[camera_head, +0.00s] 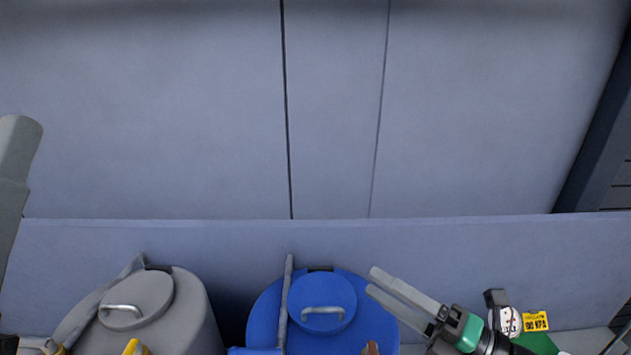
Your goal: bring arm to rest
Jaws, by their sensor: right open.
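My right gripper (373,281) comes in from the bottom right. Its two pale grey fingers point up and left and end close to the right side of the blue tank (378,318). They are slightly parted with nothing visible between them. Whether they touch the tank, I cannot tell. At the far left edge, a pale grey finger-like part (17,150) stands up close to the camera. It looks like part of my left gripper, and the rest of it is cut off by the frame.
A grey tank (190,310) with a round handled lid (140,298) stands at the lower left. The blue tank has a similar lid (322,302). A gauge (510,322) and a yellow label (535,321) are at the lower right. A grey panel (440,245) runs behind the tanks.

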